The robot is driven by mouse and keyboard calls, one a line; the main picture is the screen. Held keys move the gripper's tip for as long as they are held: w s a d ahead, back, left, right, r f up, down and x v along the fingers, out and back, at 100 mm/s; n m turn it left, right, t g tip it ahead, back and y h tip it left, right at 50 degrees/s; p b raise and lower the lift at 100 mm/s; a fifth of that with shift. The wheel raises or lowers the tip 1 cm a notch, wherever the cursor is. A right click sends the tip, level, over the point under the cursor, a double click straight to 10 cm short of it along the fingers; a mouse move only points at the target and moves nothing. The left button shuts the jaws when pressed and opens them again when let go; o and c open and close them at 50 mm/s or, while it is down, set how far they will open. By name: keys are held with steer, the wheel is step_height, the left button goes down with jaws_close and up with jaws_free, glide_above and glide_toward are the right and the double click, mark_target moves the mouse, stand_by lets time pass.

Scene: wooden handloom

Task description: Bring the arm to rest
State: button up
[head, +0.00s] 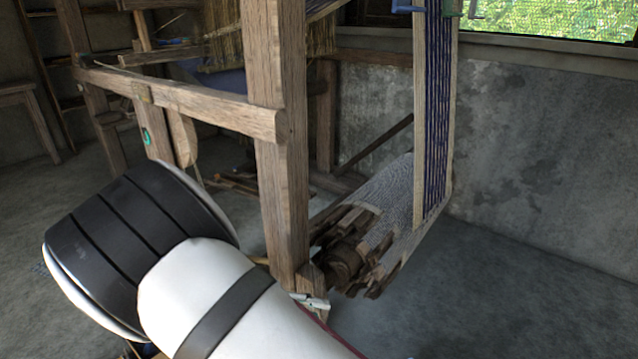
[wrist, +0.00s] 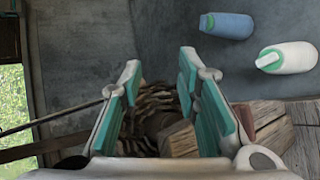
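My gripper (wrist: 160,66) shows in the wrist view with its two teal-padded fingers spread apart. Nothing is held between them. Beyond the gap is the rough end of the cloth roll with its jagged wooden pieces (wrist: 158,110). I cannot tell how far the fingers are from it. In the head view my white and black arm fills the lower left, in front of the loom's post (head: 279,150). I cannot clearly make out the gripper there. A small pale thing near the post's foot is too small to identify.
The cloth roll (head: 385,195) and striped warp (head: 438,110) stand right of the post. A wooden beam (head: 190,98) runs left. A blue rounded object (wrist: 228,25) and a white one (wrist: 293,57) show in the wrist view. Floor (head: 490,285) at right is clear.

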steer(key=s+d+r+m+g+y, duration=0.25)
steer(key=s+d+r+y, duration=0.2)
steer(key=d+r, duration=0.45)
steer(key=s+d+r+m+g+y, duration=0.1)
steer(key=s+d+r+g+y, duration=0.2)
steer(key=s+d+r, duration=0.6)
steer(key=s+d+r+t+y, duration=0.1)
steer(key=s+r+t+y, duration=0.15)
steer(key=s, duration=0.55)
steer(key=s+d+r+t+y, duration=0.15)
steer(key=s+r, duration=0.25)
steer(key=s, duration=0.4)
step_height(320, 180, up, 38)
steer(key=t+p, duration=0.3)
steer(key=p, duration=3.3)
steer(key=shift+d+t+y+p, duration=0.2)
steer(key=shift+t+y+p, duration=0.15)
steer(key=shift+o, duration=0.6)
steer(key=shift+w, duration=0.1)
